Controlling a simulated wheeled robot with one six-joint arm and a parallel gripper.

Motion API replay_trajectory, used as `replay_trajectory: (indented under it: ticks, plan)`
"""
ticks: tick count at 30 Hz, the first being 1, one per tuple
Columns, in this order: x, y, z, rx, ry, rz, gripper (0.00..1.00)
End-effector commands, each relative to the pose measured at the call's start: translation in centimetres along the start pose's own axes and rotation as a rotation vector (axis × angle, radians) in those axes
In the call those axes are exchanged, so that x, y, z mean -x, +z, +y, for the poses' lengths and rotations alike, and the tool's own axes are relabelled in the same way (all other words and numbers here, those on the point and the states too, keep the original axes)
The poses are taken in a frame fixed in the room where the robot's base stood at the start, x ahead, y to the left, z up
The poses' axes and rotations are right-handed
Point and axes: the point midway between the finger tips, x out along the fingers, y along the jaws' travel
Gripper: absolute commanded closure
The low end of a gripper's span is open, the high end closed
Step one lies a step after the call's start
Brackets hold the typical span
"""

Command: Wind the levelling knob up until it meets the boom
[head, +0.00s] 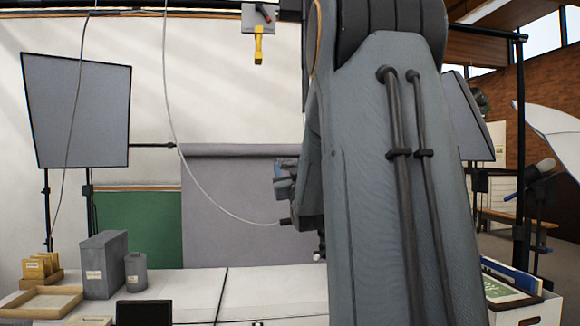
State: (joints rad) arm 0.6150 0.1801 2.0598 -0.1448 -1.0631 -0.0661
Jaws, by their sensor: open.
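My own arm fills the centre and right of the head view and blocks much of the scene. My gripper cannot be made out, as its fingers are behind my arm. No levelling knob can be picked out with certainty. A small pale round thing (318,256) shows at my arm's left edge, too small to identify.
A white table (262,290) holds a grey box (102,265), a grey cylinder (136,272), a shallow wooden tray (40,302) and a black screen (143,313). A light panel (76,110) stands at left. A loose cable (190,178) hangs across. A white bin (528,311) stands at right.

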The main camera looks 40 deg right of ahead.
Motion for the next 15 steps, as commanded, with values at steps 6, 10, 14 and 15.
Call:
replay_trajectory:
  ticks: [6,10,14,15]
  plan:
    - [0.01,0.02,-0.01,0.0,0.0,0.0,0.56]
    - [0.02,0.01,-0.01,0.0,0.0,0.0,0.78]
    - [0.03,0.01,0.0,0.0,0.0,0.0,0.9]
    - [0.03,0.01,-0.01,-0.002,0.001,0.0,0.9]
